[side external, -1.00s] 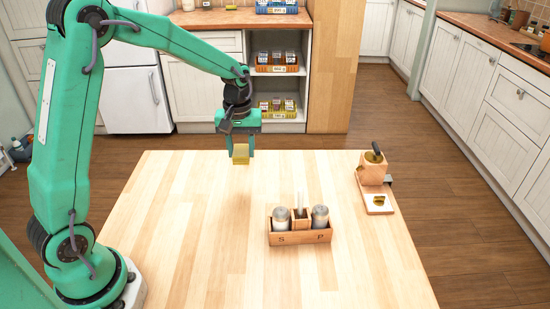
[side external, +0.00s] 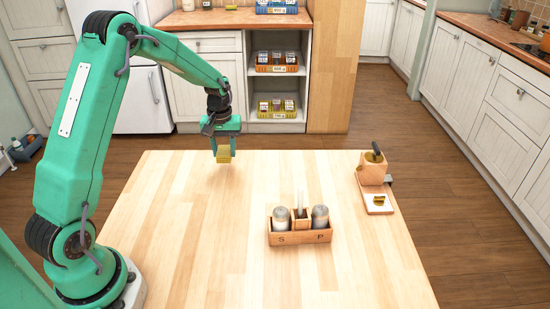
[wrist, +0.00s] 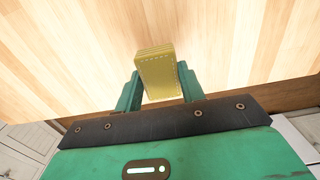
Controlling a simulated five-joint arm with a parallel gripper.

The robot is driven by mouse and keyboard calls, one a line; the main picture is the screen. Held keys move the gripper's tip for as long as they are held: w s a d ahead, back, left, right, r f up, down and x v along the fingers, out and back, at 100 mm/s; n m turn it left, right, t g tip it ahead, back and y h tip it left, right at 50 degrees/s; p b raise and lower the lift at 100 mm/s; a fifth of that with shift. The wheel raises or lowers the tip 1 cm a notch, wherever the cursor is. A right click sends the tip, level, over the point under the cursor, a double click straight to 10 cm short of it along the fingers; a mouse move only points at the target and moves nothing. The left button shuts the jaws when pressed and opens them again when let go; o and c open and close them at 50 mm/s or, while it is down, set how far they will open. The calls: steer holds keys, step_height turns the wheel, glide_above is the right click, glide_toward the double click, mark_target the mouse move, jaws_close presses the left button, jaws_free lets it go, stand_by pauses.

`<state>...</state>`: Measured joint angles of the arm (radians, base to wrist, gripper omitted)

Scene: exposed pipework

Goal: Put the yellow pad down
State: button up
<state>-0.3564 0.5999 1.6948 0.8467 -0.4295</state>
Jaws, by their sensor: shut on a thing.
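The yellow pad (side external: 224,154) is a small yellow block held by my gripper (side external: 224,150) near the far edge of the wooden table (side external: 190,240). In the wrist view the pad (wrist: 157,72) sits between the two green fingers of my gripper (wrist: 158,88), with a dashed line along its edges. My gripper is shut on it and points down. The pad appears a little above the tabletop, with a faint shadow below it.
A wooden caddy (side external: 300,237) with two shakers stands at the table's middle right. The table's left and front are clear.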

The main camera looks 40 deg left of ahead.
mark_target(225, 159)
steer(key=shift+f, duration=2)
steer(key=shift+f, duration=0.1)
steer(key=o, duration=0.9)
steer(key=shift+o, duration=0.2)
step_height(225, 159, up, 12)
steer(key=shift+f, duration=0.1)
steer(key=shift+r, duration=0.2)
